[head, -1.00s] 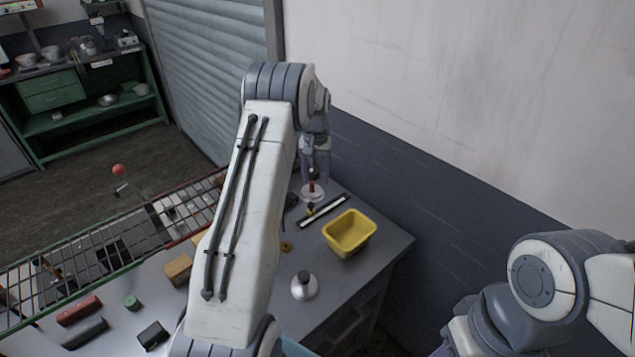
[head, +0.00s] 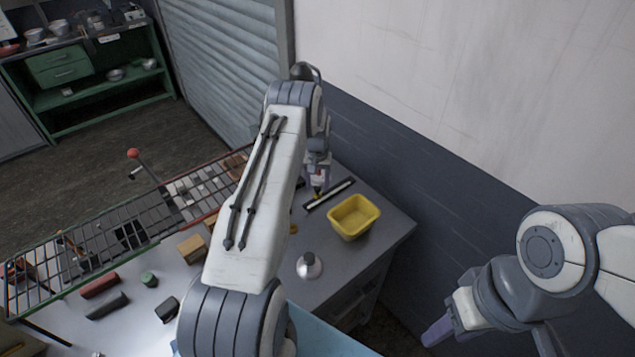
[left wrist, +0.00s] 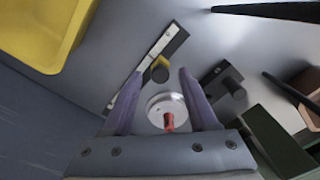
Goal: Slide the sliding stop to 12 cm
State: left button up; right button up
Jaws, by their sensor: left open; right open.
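The sliding stop (left wrist: 160,70), a small dark block with a yellow top, sits on a dark rail with a pale scale strip (left wrist: 140,78). The rail also shows in the head view (head: 335,191), lying at the back of the table. My left gripper (head: 318,180) is open over the rail. In the left wrist view its purple fingertips lie on either side of the stop, apart from it as far as I can tell. The scale's marks are too small to read. My right gripper (head: 440,328) is open and empty at the lower right, away from the table.
A white disc with a red knob (left wrist: 168,118) lies beneath the left gripper's palm. A yellow bin (head: 352,228) stands beside the rail. A dark block with a round peg (left wrist: 222,86) is on the rail's other side. A domed silver object (head: 308,265) stands nearer me.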

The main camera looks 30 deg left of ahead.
pick_arm(q)
grip_shut()
dwell(1.4)
